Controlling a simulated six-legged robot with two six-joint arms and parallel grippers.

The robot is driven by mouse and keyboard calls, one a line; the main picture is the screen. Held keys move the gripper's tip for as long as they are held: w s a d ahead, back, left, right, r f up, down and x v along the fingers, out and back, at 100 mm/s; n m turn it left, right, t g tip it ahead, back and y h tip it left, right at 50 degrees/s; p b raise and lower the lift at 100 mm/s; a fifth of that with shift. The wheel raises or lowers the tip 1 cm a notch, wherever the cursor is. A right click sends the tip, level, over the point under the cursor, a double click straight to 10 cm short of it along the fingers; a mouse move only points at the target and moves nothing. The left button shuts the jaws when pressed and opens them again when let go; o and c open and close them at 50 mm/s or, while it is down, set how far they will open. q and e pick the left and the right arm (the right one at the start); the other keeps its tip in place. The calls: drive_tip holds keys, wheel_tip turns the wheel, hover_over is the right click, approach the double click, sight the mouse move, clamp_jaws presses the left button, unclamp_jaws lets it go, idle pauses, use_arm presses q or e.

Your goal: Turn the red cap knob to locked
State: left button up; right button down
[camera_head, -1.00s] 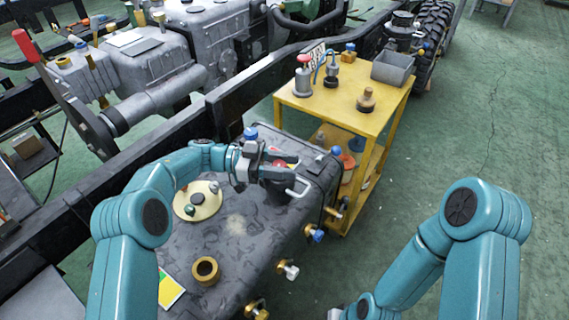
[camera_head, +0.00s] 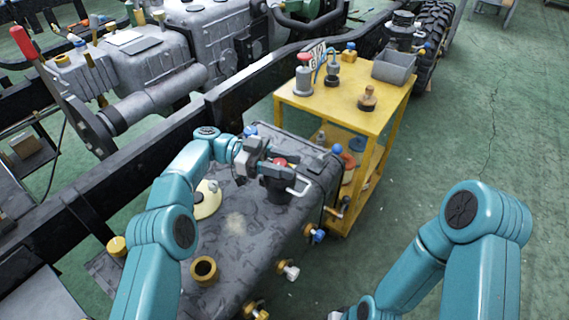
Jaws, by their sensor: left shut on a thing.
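The red cap knob (camera_head: 280,162) sits on top of the dark grey tank (camera_head: 245,222), towards its far end. Only a bit of its red top shows between my gripper's fingers. My left gripper (camera_head: 283,171) reaches in from the left and is shut on the knob. The fingers and the wrist hide most of the knob, so its turned position cannot be read. My right arm stands at the right, and its gripper is at the bottom edge, mostly out of the picture, so its fingers do not show.
A yellow cart (camera_head: 342,103) with a grey bin (camera_head: 393,67) and several small parts stands behind the tank. A brass ring (camera_head: 204,270) and a pale disc (camera_head: 207,200) lie on the tank. Valves stick out of its right side. Green floor at the right is clear.

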use_arm(q)
drive_tip(key=shift+d, duration=0.15)
drive_tip(key=o, duration=1)
drive_tip(key=shift+s, duration=0.1)
drive_tip(key=shift+r+p, duration=5.3)
drive_tip(key=shift+r, duration=4.75)
drive_tip(key=shift+c, duration=0.2)
